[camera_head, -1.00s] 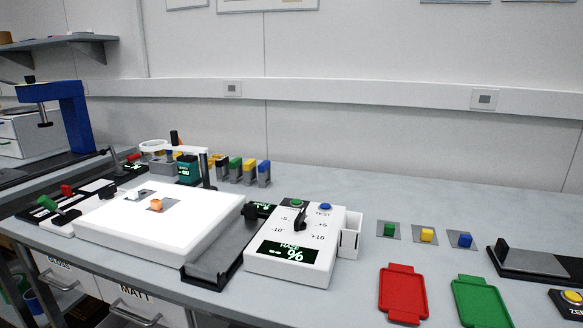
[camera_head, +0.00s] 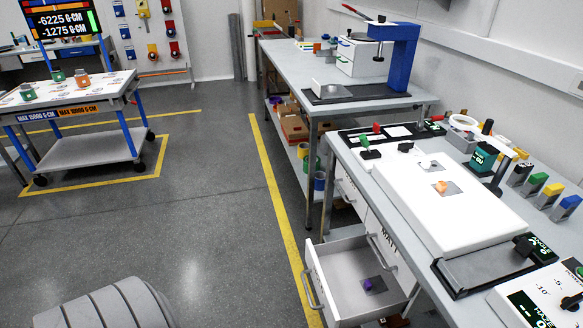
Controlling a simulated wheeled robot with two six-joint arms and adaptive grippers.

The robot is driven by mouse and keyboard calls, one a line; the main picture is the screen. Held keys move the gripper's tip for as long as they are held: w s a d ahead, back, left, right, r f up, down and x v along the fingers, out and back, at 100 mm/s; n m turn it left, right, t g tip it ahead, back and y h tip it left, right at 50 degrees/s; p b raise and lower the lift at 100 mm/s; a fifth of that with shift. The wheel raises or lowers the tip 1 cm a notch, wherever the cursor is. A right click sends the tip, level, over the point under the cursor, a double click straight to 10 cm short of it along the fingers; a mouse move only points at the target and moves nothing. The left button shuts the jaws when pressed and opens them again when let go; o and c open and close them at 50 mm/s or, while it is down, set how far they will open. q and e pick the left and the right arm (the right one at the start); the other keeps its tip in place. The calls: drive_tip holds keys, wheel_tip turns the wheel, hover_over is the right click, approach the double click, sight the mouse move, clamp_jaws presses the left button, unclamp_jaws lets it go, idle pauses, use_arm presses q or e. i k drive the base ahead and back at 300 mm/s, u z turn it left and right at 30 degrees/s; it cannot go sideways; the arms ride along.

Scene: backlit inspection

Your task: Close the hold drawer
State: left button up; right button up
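An open white drawer (camera_head: 340,263) sticks out to the left from under the light-table bench in the head view. Its front panel and handle (camera_head: 312,288) face left, and any label on that face is hidden, so I cannot confirm it is the hold drawer. A small purple piece (camera_head: 368,284) sits on a dark square inside it. Beside it a drawer front marked MATT (camera_head: 389,241) has its own handle. Neither of my grippers is in view.
The bench holds a white light panel (camera_head: 410,190) with small pieces. A second bench (camera_head: 340,70) with a blue press stands behind. Open grey floor with yellow lines (camera_head: 268,185) lies left of the drawer. A wheeled table (camera_head: 85,125) stands far left.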

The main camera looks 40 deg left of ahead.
sight(336, 268)
drive_tip(key=u, duration=1.15)
drive_tip(key=i, duration=0.65)
drive_tip(key=z, duration=0.35)
